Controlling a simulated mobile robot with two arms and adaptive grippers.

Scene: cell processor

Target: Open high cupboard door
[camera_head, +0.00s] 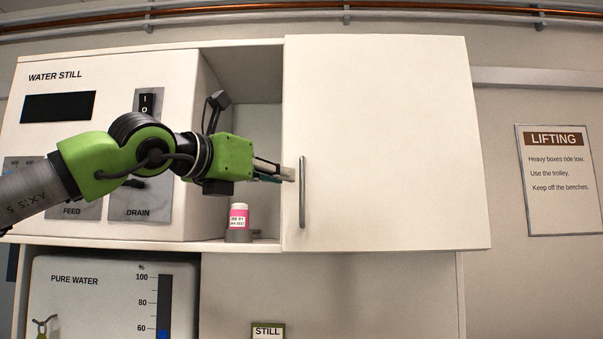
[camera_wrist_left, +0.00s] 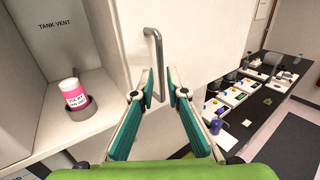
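The high cupboard door (camera_head: 390,140) is a plain white panel. It covers the right part of the wall cupboard, and an open bay (camera_head: 258,130) shows to its left. I cannot tell whether it stands ajar. Its upright metal bar handle (camera_head: 302,192) is near the door's left edge and also shows in the left wrist view (camera_wrist_left: 154,50). My left gripper (camera_head: 289,173) is just left of the handle in the head view. In the left wrist view, its two fingers (camera_wrist_left: 160,76) are apart, with the handle bar showing between their tips. Contact is not clear. My right gripper is out of view.
A pink-and-white bottle (camera_head: 239,217) stands in a grey holder in the bay, below my left gripper. The water still panel (camera_head: 100,110) is at left. A bench (camera_wrist_left: 260,110) with several items lies lower right in the left wrist view.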

